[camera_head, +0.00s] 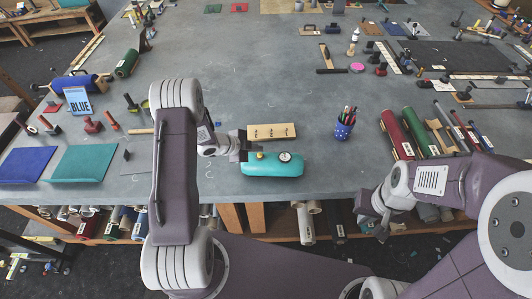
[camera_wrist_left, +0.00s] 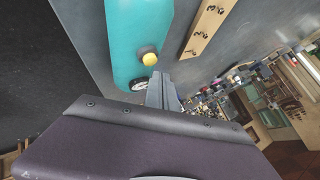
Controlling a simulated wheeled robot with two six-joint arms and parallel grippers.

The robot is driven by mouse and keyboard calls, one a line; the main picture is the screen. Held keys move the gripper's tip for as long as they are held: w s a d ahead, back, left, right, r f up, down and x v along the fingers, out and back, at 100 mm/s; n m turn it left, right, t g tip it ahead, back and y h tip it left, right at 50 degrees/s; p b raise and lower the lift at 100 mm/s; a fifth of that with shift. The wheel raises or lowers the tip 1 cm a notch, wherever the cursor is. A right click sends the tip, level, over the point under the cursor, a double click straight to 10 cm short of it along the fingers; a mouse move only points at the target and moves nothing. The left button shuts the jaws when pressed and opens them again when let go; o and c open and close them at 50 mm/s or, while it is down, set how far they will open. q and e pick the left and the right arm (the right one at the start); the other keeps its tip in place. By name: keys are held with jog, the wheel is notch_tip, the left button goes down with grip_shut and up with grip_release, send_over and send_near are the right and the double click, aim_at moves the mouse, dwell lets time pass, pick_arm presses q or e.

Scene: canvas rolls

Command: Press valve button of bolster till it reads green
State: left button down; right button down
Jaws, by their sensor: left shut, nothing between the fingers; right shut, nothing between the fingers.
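The teal bolster (camera_head: 278,170) lies near the table's front edge, with a yellow valve button (camera_head: 260,155) and a round white-faced gauge (camera_head: 285,157) on top. The gauge is too small to read. My left gripper (camera_head: 243,150) is shut and empty at the bolster's left end, close to the button. In the left wrist view the bolster (camera_wrist_left: 130,35), the button (camera_wrist_left: 149,58) and the partly hidden gauge (camera_wrist_left: 140,87) lie beside the gripper fingers (camera_wrist_left: 165,92). Whether they touch the button I cannot tell. My right gripper (camera_head: 374,218) is shut and empty by the front edge.
Red and green rolls (camera_head: 396,134) lie farther right. Teal and blue cloths (camera_head: 84,163) lie at left.

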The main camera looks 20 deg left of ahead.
aim_at(258, 155)
pick_arm(q)
notch_tip(258, 155, up, 5)
jog(key=p, duration=0.4)
jog(key=shift+p, duration=0.3)
dwell(0.3)
